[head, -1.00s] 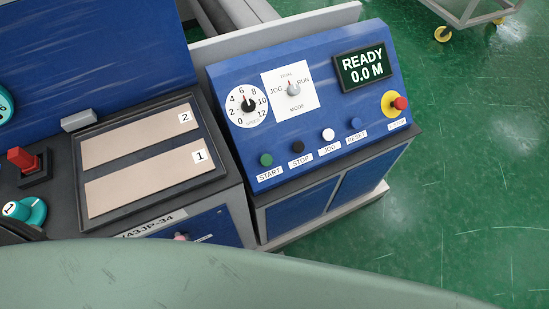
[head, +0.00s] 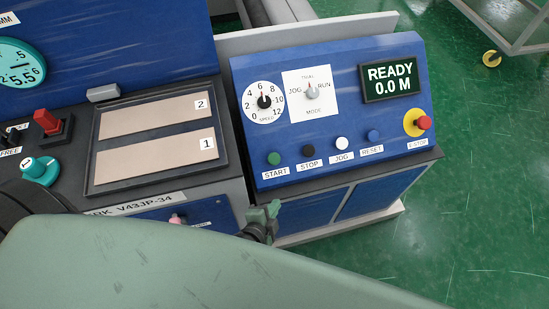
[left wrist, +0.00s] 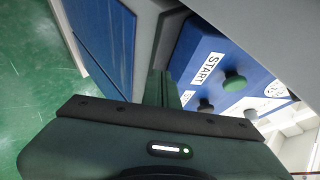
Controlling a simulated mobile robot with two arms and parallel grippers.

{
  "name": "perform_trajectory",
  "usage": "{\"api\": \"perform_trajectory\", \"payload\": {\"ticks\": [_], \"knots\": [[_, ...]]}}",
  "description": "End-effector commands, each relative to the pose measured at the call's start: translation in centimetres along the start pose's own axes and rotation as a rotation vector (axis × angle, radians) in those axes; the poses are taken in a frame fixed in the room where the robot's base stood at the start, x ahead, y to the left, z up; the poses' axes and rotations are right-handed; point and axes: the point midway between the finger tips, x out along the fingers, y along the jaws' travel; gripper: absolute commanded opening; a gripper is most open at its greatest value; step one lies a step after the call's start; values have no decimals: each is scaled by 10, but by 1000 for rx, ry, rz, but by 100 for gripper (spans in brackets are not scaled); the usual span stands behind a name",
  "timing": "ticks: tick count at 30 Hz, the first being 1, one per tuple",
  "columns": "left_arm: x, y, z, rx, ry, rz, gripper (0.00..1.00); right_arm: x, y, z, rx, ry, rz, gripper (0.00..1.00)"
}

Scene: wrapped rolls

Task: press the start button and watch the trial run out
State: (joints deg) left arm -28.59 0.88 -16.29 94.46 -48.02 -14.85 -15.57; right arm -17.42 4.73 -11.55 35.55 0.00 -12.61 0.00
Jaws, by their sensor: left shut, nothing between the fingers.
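The green START button (head: 274,158) is at the left end of the button row on the sloped blue control panel (head: 345,115). The display (head: 391,80) reads READY 0.0 M. The mode knob (head: 312,93) points up, towards the small label between JOG and RUN. My left gripper (head: 274,208) is shut and empty, below the START button and in front of the panel's lower edge. In the left wrist view its fingers (left wrist: 163,88) are together, and the START button (left wrist: 234,82) is to their right, apart from them. My right gripper is in neither view.
Black STOP (head: 308,151), white JOG (head: 342,143) and blue RESET (head: 373,136) buttons sit right of START. A red E-STOP (head: 424,122) is at the far right. A speed dial (head: 264,101) is above START. Left is a tray (head: 160,176) with strips marked 1 and 2.

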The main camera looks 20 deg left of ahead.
Motion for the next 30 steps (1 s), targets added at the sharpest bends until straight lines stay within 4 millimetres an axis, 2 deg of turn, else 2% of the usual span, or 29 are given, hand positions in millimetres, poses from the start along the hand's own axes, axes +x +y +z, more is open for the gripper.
{"api": "perform_trajectory", "payload": {"ticks": [1, 3, 6, 9, 12, 18, 30], "knots": [[-6, -21, -13, 36, 19, -46, 0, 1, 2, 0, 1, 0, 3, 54], [-15, -49, -29, 90, 39, -110, 0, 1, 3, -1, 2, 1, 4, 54], [-29, -83, -46, 156, 57, -190, 0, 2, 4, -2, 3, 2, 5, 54], [-41, -110, -59, 204, 64, -253, 0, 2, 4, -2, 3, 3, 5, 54], [-50, -128, -66, 237, 66, -295, 0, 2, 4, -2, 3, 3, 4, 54], [-57, -140, -72, 259, 67, -326, 0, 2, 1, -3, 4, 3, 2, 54], [-52, -138, -69, 259, 67, -325, 0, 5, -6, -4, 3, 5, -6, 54]]}}
